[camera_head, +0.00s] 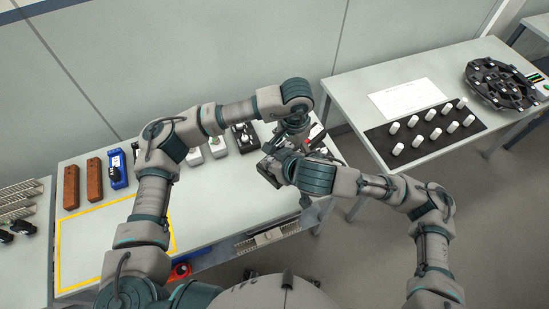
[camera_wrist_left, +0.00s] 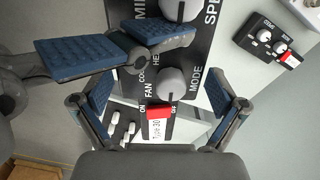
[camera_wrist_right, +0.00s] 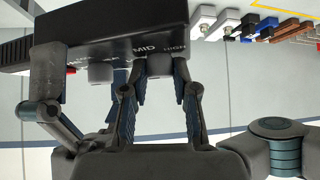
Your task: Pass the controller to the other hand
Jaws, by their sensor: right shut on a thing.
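The black controller (camera_wrist_left: 203,55) has grey knobs, white lettering and a red switch at one end; it also shows at the top of the right wrist view (camera_wrist_right: 125,28). My right gripper (camera_wrist_right: 160,70) is shut on the controller, its fingers on both sides of a grey knob. In the head view my right gripper (camera_head: 276,165) is close to my left one (camera_head: 292,140), and the arms partly hide the controller. In the left wrist view my left gripper (camera_wrist_left: 162,98) is open, its blue-padded fingers apart on either side of the controller's red-switch end. I cannot tell whether they touch it.
Another black controller (camera_head: 244,137) stands on the near table (camera_head: 215,220), with brown blocks (camera_head: 94,180) and a blue item (camera_head: 117,168). A yellow outlined area (camera_head: 110,240) is empty. A side table holds a black mat (camera_head: 400,132) with several white cylinders.

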